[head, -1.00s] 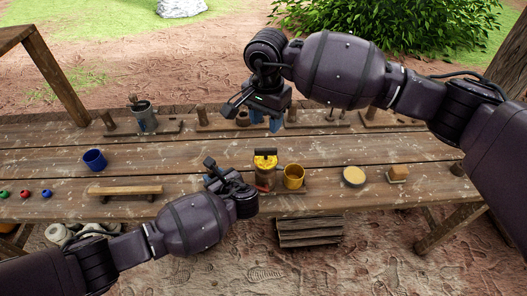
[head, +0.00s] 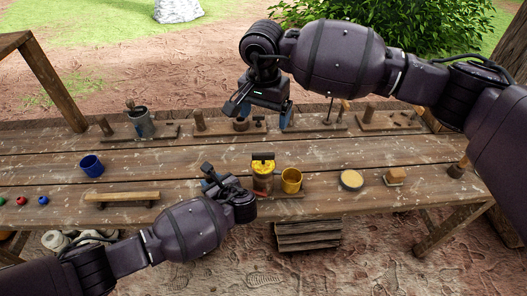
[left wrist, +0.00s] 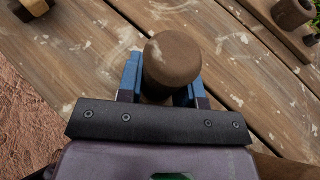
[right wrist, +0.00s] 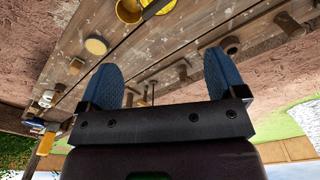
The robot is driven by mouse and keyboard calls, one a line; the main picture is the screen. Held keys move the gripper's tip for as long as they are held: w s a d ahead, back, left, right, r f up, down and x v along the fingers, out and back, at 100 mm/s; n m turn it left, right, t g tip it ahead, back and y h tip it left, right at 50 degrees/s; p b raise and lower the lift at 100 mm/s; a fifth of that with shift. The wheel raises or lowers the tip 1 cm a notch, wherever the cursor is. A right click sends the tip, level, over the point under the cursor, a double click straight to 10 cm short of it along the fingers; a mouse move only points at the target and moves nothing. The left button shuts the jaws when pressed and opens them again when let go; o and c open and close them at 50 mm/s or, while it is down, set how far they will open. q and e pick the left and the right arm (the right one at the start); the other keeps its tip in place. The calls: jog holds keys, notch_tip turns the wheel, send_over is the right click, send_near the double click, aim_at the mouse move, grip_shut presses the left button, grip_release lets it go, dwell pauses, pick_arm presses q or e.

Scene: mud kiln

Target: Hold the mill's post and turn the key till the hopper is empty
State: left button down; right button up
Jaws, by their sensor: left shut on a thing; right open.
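My left gripper (head: 214,180) is low over the near half of the table. In the left wrist view (left wrist: 160,90) its blue fingers are shut on a round-topped brown wooden post (left wrist: 172,60). The gripper hides this post in the head view. Just right of it stands a yellow-topped brown container (head: 263,172) with a black T-shaped handle. A yellow cup (head: 291,180) stands beside it. My right gripper (head: 261,112) is open and empty, raised in front of the back row of boards. I cannot tell which parts are the key and the hopper.
Boards with wooden posts (head: 199,120) line the back edge. A grey tin (head: 141,124) and blue mug (head: 92,166) stand left. A round pale-topped pot (head: 351,180) and block (head: 395,176) sit right.

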aim_at(263, 154)
jog(key=f+n, duration=0.1)
jog(key=f, duration=0.3)
jog(key=f+n, duration=0.2)
jog(key=f, duration=0.2)
jog(key=s+f+n, duration=0.1)
jog(key=f+n, duration=0.1)
jog(key=f, duration=0.2)
jog(key=shift+a+f, duration=0.1)
jog(key=shift+a, duration=0.1)
dwell(0.3)
jog(key=c, duration=0.9)
